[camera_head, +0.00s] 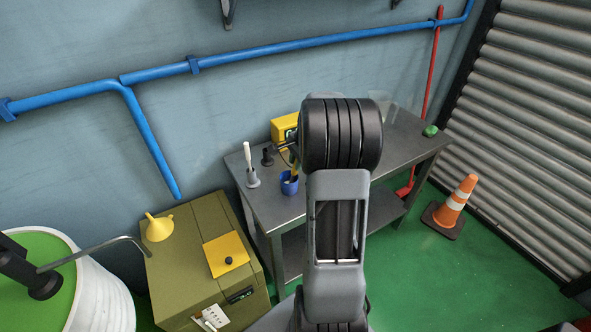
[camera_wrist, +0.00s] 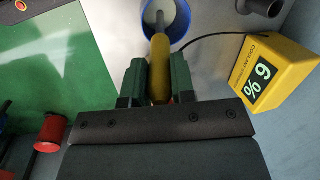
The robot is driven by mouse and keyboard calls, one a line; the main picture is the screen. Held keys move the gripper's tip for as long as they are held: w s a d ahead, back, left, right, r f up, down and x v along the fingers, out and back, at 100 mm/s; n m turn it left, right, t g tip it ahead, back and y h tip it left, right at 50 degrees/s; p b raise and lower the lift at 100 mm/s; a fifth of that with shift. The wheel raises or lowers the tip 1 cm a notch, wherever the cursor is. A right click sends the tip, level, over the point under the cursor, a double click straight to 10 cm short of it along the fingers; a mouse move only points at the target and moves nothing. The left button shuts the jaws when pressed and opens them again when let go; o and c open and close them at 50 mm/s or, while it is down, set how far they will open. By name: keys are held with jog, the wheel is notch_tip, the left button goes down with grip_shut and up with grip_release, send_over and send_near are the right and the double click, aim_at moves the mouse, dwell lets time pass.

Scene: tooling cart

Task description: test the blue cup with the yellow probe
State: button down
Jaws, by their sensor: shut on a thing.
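My gripper (camera_wrist: 160,78) has green fingers and is shut on the yellow probe (camera_wrist: 159,62). The probe's thin grey tip points into the mouth of the blue cup (camera_wrist: 184,34); I cannot tell how deep it reaches. In the head view the blue cup (camera_head: 289,186) stands on the metal bench, with the yellow probe (camera_head: 295,168) over it. My arm hides most of the gripper there. A yellow meter (camera_wrist: 291,58) shows a lit percent reading, a digit like 6 or 9. A black cable runs from it towards the probe.
The bench (camera_head: 272,210) also bears a grey holder with a white stick (camera_head: 248,160), a black stand (camera_head: 267,157) and a green item (camera_head: 430,131). An olive chest (camera_head: 185,275) with a yellow funnel (camera_head: 158,228) stands at left. A traffic cone (camera_head: 457,200) stands right.

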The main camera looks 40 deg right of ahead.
jog(key=shift+w+a+r+p+v, duration=0.15)
jog(key=shift+w+p+v, duration=0.25)
jog(key=shift+p+v, duration=1.15)
jog(key=shift+w+a+r+p+v, duration=0.15)
jog(key=shift+w+p+v, duration=0.2)
jog(key=shift+p+v, duration=1.15)
jog(key=shift+w+a+p+v, duration=0.15)
jog(key=shift+w+p+v, duration=0.25)
jog(key=shift+p+v, duration=1.15)
jog(key=shift+s+r+b, duration=0.1)
jog(key=shift+r+b, duration=0.4)
jog(key=shift+r, duration=0.05)
jog(key=shift+w+p+v, duration=0.2)
jog(key=shift+p+v, duration=0.55)
jog(key=shift+v, duration=0.15)
jog(key=shift+w+p+v, duration=0.2)
jog(key=shift+p+v, duration=0.55)
jog(key=shift+v, duration=0.2)
jog(key=shift+a+r, duration=0.1)
